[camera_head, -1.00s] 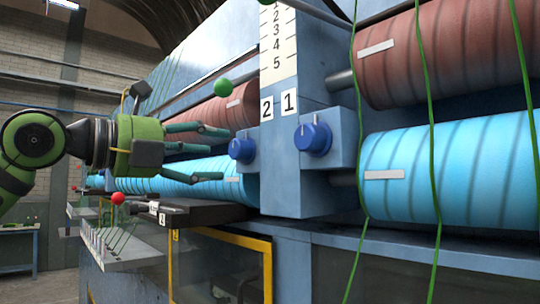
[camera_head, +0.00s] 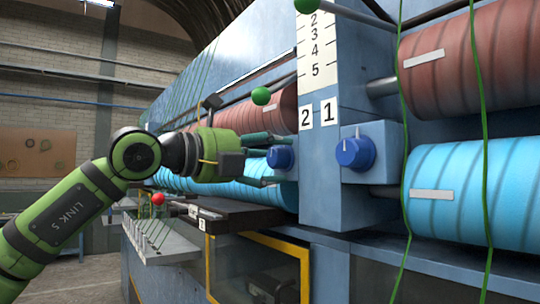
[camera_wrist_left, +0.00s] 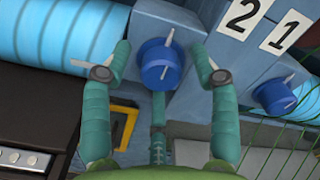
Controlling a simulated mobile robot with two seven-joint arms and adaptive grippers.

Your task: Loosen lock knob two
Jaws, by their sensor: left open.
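Lock knob two (camera_head: 281,157) is a blue round knob on the blue machine post, under the label "2" (camera_head: 306,116). In the left wrist view the knob (camera_wrist_left: 160,66) has a pale pointer on its face. My left gripper (camera_head: 268,158) is open at the knob in the head view. In the left wrist view my left gripper's fingers (camera_wrist_left: 161,62) stand on either side of the knob, apart from it. Lock knob one (camera_head: 355,153), also blue, is to the right under the label "1" (camera_head: 329,112). My right gripper is not in view.
Red-brown rollers (camera_head: 455,60) and light-blue rollers (camera_head: 470,200) flank the post. Green yarns (camera_head: 482,120) hang in front at right. A green ball (camera_head: 261,96) is above the gripper. A red ball lever (camera_head: 158,198) stands on a ledge at lower left.

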